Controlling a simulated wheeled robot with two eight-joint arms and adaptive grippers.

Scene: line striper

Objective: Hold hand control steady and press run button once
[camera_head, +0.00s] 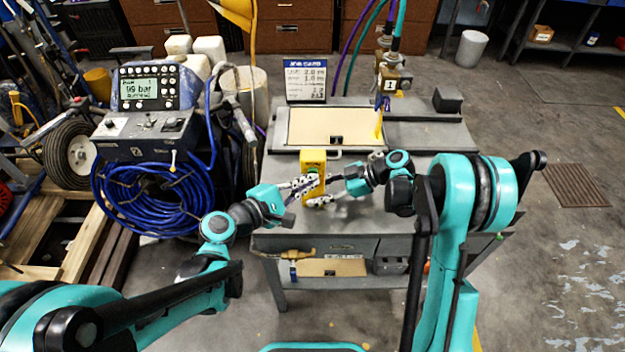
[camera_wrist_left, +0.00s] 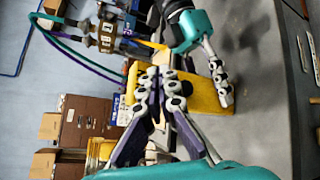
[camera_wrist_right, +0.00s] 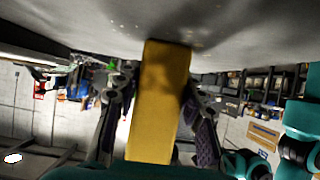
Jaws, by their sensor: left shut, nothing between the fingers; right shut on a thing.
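The yellow hand control (camera_head: 313,160) stands upright on the grey bench, near its front middle. My right gripper (camera_head: 325,188) is shut on it from the right; in the right wrist view the yellow body (camera_wrist_right: 158,100) lies between the fingers. My left gripper (camera_head: 311,184) is shut and empty, its fingertips at the front of the hand control. In the left wrist view the closed fingertips (camera_wrist_left: 160,82) overlap the yellow body (camera_wrist_left: 200,95); I cannot tell whether they touch it. The run button is not discernible, and the fingers cover part of the control's face.
A striper unit with a display (camera_head: 140,88) reading 99 bar and a blue hose coil (camera_head: 150,195) stands left of the bench. A tan panel (camera_head: 345,127), a white sign (camera_head: 306,80) and a spray head (camera_head: 388,82) are behind the control. The bench's right side is mostly clear.

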